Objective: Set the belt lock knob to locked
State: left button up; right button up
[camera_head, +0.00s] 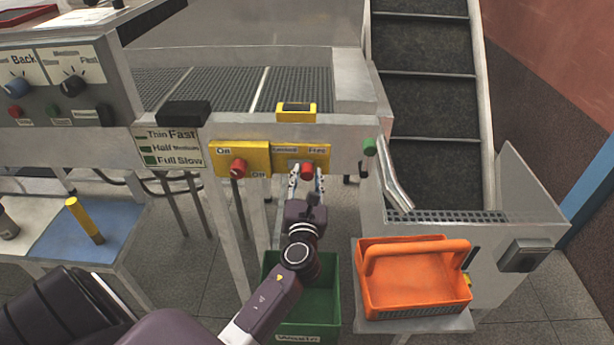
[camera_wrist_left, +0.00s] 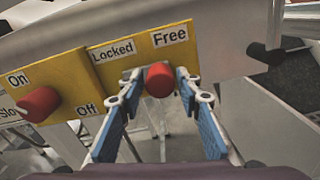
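The belt lock knob is red (camera_head: 307,170) and sits on a yellow panel (camera_head: 257,158) below the labels "Locked" and "Free". In the left wrist view the knob (camera_wrist_left: 159,78) is below "Free", to the right of "Locked"; I cannot make out a pointer on it. My left gripper (camera_head: 306,178) is in front of it. In the wrist view its blue-padded fingers (camera_wrist_left: 160,82) are open, one on each side of the knob, with small gaps. My right gripper is not in view.
A second red knob (camera_head: 238,167) with On and Off labels is left on the same panel. A green knob (camera_head: 369,146) and metal bar are to the right. A green bin (camera_head: 318,300) stands below my arm, and an orange basket (camera_head: 372,297) is at right.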

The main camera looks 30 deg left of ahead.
aim_at(290, 165)
pick_arm(q)
grip_shut()
jog(key=s+a, duration=0.1)
jog(key=a, duration=0.1)
jog(key=s+a+p, duration=0.1)
jog(key=shift+s+a, duration=0.15)
jog(key=shift+a, duration=0.2)
jog(key=shift+a+f, duration=0.1)
jog(key=shift+o, duration=0.7)
grip_release()
jog(key=shift+o, duration=1.3)
jog(key=shift+s, duration=0.1)
